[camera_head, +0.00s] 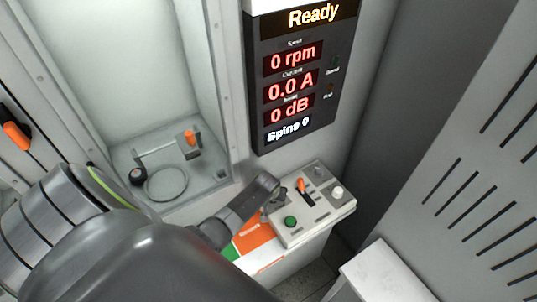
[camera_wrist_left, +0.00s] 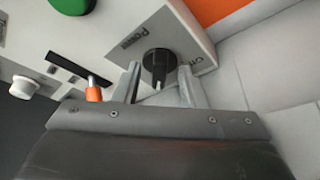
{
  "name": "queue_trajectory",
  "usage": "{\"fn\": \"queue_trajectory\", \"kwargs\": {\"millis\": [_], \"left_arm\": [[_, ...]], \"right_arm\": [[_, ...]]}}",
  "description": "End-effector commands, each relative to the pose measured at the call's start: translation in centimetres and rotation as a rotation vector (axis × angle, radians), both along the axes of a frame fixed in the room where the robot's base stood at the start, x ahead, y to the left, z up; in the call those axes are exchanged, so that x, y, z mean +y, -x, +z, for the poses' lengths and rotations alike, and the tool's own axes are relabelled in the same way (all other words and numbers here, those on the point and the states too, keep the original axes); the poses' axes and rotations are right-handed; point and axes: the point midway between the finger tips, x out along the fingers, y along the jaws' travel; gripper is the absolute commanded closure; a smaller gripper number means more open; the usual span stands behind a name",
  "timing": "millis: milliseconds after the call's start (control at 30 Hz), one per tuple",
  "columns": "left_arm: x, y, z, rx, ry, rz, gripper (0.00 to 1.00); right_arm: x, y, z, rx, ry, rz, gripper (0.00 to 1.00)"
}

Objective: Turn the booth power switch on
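My left gripper (camera_head: 268,200) is over the left part of the box. In the left wrist view its two fingers (camera_wrist_left: 158,88) are spread, one on each side of the switch, with a gap between them. I cannot tell whether either finger touches it. The gripper hides most of the switch in the head view. My right gripper is not in view.
The box also carries a green button (camera_head: 291,222), an orange-tipped lever (camera_head: 301,186) and a white knob (camera_head: 337,191). The display (camera_head: 293,80) above reads Ready, 0 rpm, 0.0 A and 0 dB. A booth with a fixture (camera_head: 165,185) lies left; a white stand (camera_head: 385,272) lies lower right.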

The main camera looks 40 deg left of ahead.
Motion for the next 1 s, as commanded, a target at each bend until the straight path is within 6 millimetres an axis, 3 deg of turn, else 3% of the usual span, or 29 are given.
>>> {"fn": "queue_trajectory", "kwargs": {"millis": [1000], "left_arm": [[-1.9,4.8,12.4,-0.002,0.0,-0.001,0.63]], "right_arm": [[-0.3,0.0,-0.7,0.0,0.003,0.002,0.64]]}}
